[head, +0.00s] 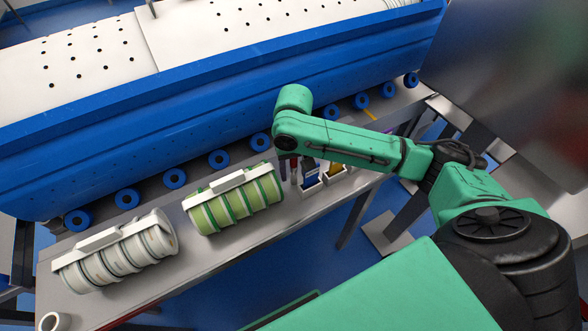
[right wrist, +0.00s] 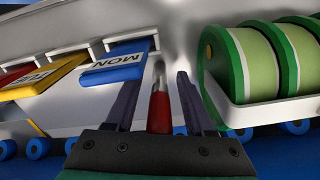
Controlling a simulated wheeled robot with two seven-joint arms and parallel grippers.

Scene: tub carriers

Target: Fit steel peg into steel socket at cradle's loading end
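My right gripper (head: 289,172) is low over the grey bench, beside the green-banded tub carrier (head: 233,203); my arm partly hides it in the head view. In the right wrist view its two dark fingers (right wrist: 158,100) stand apart. A red-handled piece with a grey metal tip (right wrist: 159,108) shows upright between them, with a gap on each side. I cannot tell whether this piece is the steel peg. I cannot make out a steel socket or tell which end is the cradle's loading end. My left gripper is not in view.
A blue card marked MON (right wrist: 115,63) and a yellow card (right wrist: 42,77) sit in white holders close by. A white-banded carrier (head: 118,250) stands farther left on the bench (head: 205,258). The big blue machine (head: 200,125) with blue rollers runs behind.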

